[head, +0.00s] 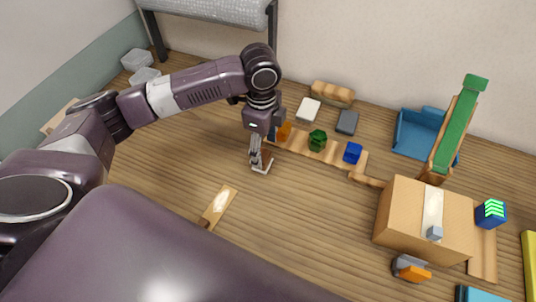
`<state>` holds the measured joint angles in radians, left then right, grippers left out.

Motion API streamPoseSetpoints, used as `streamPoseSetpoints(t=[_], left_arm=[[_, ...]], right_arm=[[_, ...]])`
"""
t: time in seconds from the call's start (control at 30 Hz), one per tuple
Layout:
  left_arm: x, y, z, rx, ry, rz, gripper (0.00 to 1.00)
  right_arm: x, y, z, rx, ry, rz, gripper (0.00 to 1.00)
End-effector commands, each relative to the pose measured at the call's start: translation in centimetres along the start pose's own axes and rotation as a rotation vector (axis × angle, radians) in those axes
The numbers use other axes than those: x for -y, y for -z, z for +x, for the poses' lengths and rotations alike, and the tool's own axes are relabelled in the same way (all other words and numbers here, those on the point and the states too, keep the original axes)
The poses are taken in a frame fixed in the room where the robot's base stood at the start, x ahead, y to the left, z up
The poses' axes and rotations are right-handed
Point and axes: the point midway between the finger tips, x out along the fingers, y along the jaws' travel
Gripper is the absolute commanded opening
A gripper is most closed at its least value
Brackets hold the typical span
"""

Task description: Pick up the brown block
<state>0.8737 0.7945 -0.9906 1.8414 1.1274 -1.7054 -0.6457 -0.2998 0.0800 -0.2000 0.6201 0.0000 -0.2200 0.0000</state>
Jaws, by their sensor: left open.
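My left gripper (259,160) reaches down from the left arm, fingers low near the floor, and is open. A small brown block (266,157) shows right at its fingers, partly hidden by them; I cannot tell whether they touch it. My right gripper is not in view.
Wooden planks (330,155) run to the right with a green block (317,140) and a blue block (352,153) on them. A cardboard box (405,222) and a green ramp (457,130) stand at right. A wooden plank (219,203) lies in front. The floor left of the gripper is clear.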

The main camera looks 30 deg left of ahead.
Motion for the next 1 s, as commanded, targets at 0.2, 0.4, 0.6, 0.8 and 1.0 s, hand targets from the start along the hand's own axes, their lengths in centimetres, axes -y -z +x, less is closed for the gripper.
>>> streamPoseSetpoints(t=[0.2, 0.4, 0.6, 0.8, 1.0], left_arm=[[0.6, -1.7, -0.2, 0.019, -0.018, 0.004, 0.61], [0.6, -1.6, 1.9, 0.018, -0.018, 0.005, 0.61], [0.6, -1.4, 4.6, 0.018, -0.019, 0.005, 0.61], [0.6, -1.4, 6.9, 0.018, -0.015, 0.006, 0.61], [0.6, -1.4, 7.0, 0.018, -0.013, 0.006, 0.61]], right_arm=[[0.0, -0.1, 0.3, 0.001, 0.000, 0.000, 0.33], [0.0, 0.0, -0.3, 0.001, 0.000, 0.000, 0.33], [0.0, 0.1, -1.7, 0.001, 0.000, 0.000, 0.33], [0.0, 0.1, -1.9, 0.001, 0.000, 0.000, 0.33], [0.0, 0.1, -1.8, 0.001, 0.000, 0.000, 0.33]])
